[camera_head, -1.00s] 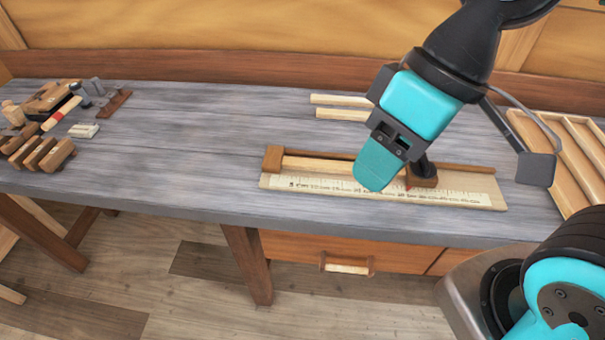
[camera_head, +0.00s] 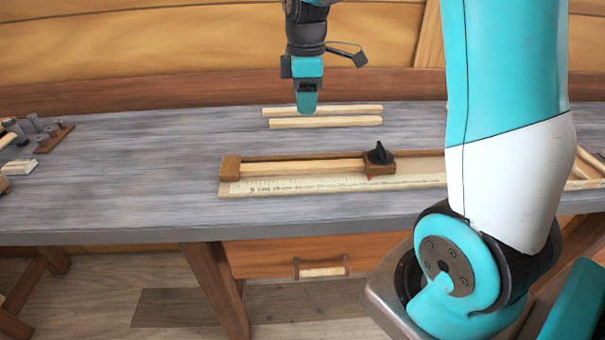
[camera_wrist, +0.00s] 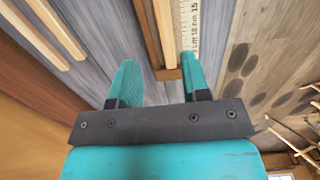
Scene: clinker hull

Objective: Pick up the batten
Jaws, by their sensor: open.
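A pale wooden batten (camera_head: 305,166) lies in a measuring jig (camera_head: 230,169), between a brown end block on the left and a brown block with a black knob (camera_head: 378,155) on the right. A printed scale (camera_head: 290,184) runs along its front. Two more pale battens, a rear one (camera_head: 350,109) and a front one (camera_head: 345,121), lie loose behind the jig. My gripper (camera_head: 307,108) is open and empty, pointing down, and overlaps the loose battens in the head view. In the wrist view my gripper (camera_wrist: 158,75) shows fingers apart, with the jig batten (camera_wrist: 163,25) beyond them and the loose battens (camera_wrist: 55,30) at upper left.
Tools and a small pale block (camera_head: 20,166) lie at the bench's left end. A wooden tray (camera_head: 590,165) is partly hidden behind my arm at the right. The grey bench top (camera_head: 140,150) is clear left of the jig. A drawer (camera_head: 290,255) is below.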

